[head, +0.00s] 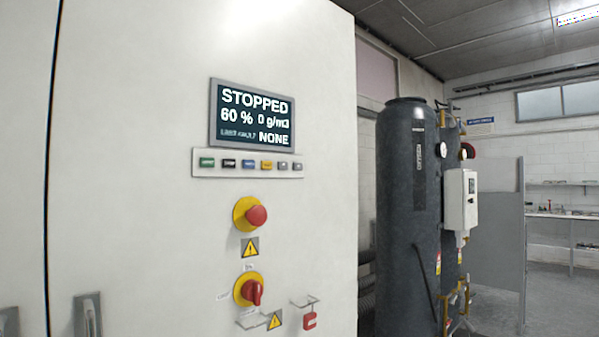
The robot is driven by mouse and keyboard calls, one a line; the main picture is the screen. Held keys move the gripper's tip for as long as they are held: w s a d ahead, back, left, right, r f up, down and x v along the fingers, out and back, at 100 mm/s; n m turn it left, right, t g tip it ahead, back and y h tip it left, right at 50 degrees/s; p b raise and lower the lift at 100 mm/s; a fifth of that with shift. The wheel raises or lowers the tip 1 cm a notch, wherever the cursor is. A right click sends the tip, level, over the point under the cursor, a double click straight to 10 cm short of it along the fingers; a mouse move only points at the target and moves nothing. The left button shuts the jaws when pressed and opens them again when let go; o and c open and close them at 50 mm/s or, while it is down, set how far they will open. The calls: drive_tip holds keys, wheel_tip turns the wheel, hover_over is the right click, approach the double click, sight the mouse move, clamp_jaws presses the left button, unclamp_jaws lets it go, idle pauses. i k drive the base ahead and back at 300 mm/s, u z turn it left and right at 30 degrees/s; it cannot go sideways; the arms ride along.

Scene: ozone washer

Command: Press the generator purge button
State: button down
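The white cabinet (150,130) fills the left half of the head view. A dark display (253,116) on its face reads STOPPED, 60 %, 0 g/m3 and NONE. Below the display is a strip with a row of small buttons: a green button (207,162), a black one (229,163), a blue one (248,164), an amber one (266,165) and two grey ones (283,166). Their labels are too small to read, so I cannot tell which is the purge button. My gripper is not in view.
Below the buttons are a red mushroom button (256,216) on a yellow ring and a red rotary switch (253,292). A red padlock (310,320) hangs lower right. Dark tanks (405,215) stand right of the cabinet. Open floor (565,300) shows at far right.

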sight(246, 163)
drive_tip(key=z, duration=0.05)
drive_tip(key=k, duration=1.3)
drive_tip(key=u, duration=1.3)
drive_tip(key=i, duration=1)
drive_tip(key=u, duration=0.05)
